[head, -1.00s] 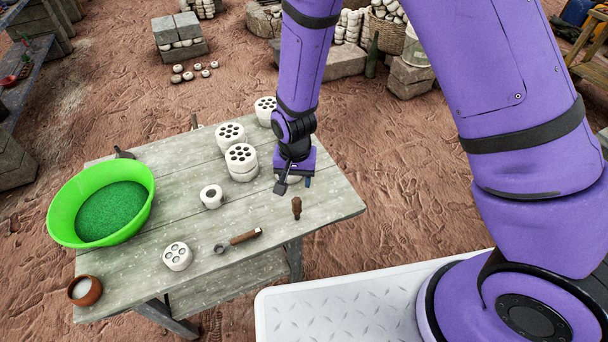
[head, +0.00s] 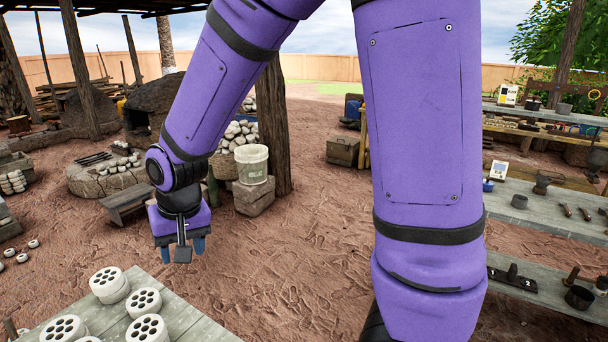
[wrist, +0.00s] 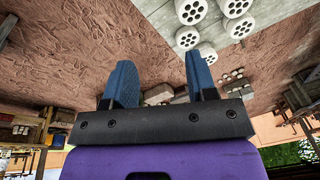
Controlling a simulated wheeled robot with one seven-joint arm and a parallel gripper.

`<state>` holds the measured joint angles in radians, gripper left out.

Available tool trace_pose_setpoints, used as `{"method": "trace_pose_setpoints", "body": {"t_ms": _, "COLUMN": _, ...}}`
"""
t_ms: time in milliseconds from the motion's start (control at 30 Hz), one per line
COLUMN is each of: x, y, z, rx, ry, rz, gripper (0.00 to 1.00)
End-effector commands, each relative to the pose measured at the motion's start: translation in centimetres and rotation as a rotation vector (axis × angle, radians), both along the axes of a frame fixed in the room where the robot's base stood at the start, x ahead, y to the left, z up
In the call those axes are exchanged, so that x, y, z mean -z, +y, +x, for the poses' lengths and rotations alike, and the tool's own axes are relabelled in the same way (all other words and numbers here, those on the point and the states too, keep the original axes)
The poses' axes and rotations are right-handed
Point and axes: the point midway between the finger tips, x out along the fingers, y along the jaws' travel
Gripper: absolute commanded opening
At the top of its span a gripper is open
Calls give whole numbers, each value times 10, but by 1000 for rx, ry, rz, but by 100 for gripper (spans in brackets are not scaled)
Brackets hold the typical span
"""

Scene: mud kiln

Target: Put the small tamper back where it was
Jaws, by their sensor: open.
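My gripper (head: 180,250) hangs fingers-down beyond the far edge of the wooden worktable, above the ground. In the wrist view its two blue fingers (wrist: 160,65) are spread apart with nothing held between them. A black board (head: 521,286) marked 1 and 2 lies on the right-hand bench. A small dark upright piece (head: 512,271) stands on it near the 1; I cannot tell whether it is a tamper. The small tamper cannot be made out for certain in any current view.
The worktable (head: 190,318) corner shows at lower left with several white perforated discs (head: 110,283). The right bench (head: 545,220) holds a dark cup (head: 580,297) and small tools. A white bucket (head: 251,164) on a block stands behind my gripper. Bare ground lies between.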

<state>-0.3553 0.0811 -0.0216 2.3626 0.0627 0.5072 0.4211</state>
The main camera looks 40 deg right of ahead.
Motion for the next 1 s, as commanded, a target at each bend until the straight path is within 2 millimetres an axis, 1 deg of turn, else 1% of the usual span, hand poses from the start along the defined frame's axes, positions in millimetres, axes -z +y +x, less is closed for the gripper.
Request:
{"method": "trace_pose_setpoints", "body": {"t_ms": 33, "x": -18, "y": -11, "z": -6, "rx": -1, "ry": -24, "rz": 3, "gripper": 52}}
{"method": "trace_pose_setpoints", "body": {"t_ms": 200, "x": -65, "y": -44, "z": -31, "rx": -27, "ry": -82, "rz": -1, "gripper": 52}}
{"method": "trace_pose_setpoints", "body": {"t_ms": 367, "x": -102, "y": -73, "z": -62, "rx": -50, "ry": -136, "rz": -17, "gripper": 52}}
{"method": "trace_pose_setpoints", "body": {"t_ms": 500, "x": -128, "y": -96, "z": -93, "rx": -68, "ry": -184, "rz": -38, "gripper": 52}}
{"method": "trace_pose_setpoints", "body": {"t_ms": 633, "x": -148, "y": -113, "z": -124, "rx": -82, "ry": -227, "rz": -63, "gripper": 52}}
{"method": "trace_pose_setpoints", "body": {"t_ms": 800, "x": -162, "y": -130, "z": -161, "rx": -99, "ry": -270, "rz": -100, "gripper": 52}}
{"method": "trace_pose_setpoints", "body": {"t_ms": 900, "x": -167, "y": -135, "z": -176, "rx": -105, "ry": -286, "rz": -116, "gripper": 52}}
{"method": "trace_pose_setpoints", "body": {"t_ms": 1000, "x": -168, "y": -138, "z": -184, "rx": -108, "ry": -293, "rz": -126, "gripper": 52}}
